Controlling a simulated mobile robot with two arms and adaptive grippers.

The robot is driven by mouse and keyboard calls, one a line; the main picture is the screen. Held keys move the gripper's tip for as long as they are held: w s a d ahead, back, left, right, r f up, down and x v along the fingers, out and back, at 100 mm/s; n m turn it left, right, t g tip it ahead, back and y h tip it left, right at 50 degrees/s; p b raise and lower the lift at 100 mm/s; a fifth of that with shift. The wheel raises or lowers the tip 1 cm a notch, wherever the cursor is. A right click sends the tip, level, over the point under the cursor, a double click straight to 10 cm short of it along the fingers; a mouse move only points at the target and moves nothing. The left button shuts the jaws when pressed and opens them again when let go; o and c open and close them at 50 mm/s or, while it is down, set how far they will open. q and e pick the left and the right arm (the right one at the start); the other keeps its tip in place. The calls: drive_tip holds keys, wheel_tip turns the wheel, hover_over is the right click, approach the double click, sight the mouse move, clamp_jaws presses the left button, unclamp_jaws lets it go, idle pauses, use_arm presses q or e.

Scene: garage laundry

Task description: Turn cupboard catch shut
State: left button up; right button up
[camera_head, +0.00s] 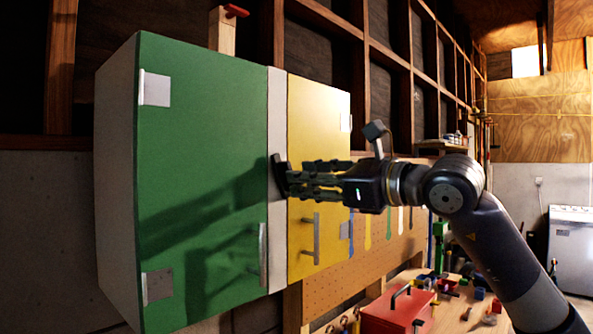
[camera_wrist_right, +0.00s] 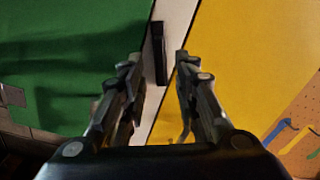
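The cupboard has a green door (camera_head: 200,120) on the left and a yellow door (camera_head: 318,115) on the right, both appearing closed. A pale strip (camera_head: 277,110) runs between them. The dark catch (camera_head: 278,176) sits on this strip and stands roughly upright, slightly tilted in the head view. My right gripper (camera_head: 292,176) points at it from the right. In the right wrist view the catch (camera_wrist_right: 158,52) shows between the two open fingertips (camera_wrist_right: 158,65), with gaps on both sides. Contact cannot be told. My left gripper is not in view.
Each door has an upright handle, green's (camera_head: 263,255) and yellow's (camera_head: 316,240), below my right gripper. A red toolbox (camera_head: 398,312) and small items lie on the workbench at lower right. A pegboard (camera_head: 355,262) with hanging tools is beside the cupboard.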

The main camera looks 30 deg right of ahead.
drive_tip(key=p+x, duration=0.1)
drive_tip(key=x, duration=0.2)
drive_tip(key=shift+w, duration=0.35)
clamp_jaws()
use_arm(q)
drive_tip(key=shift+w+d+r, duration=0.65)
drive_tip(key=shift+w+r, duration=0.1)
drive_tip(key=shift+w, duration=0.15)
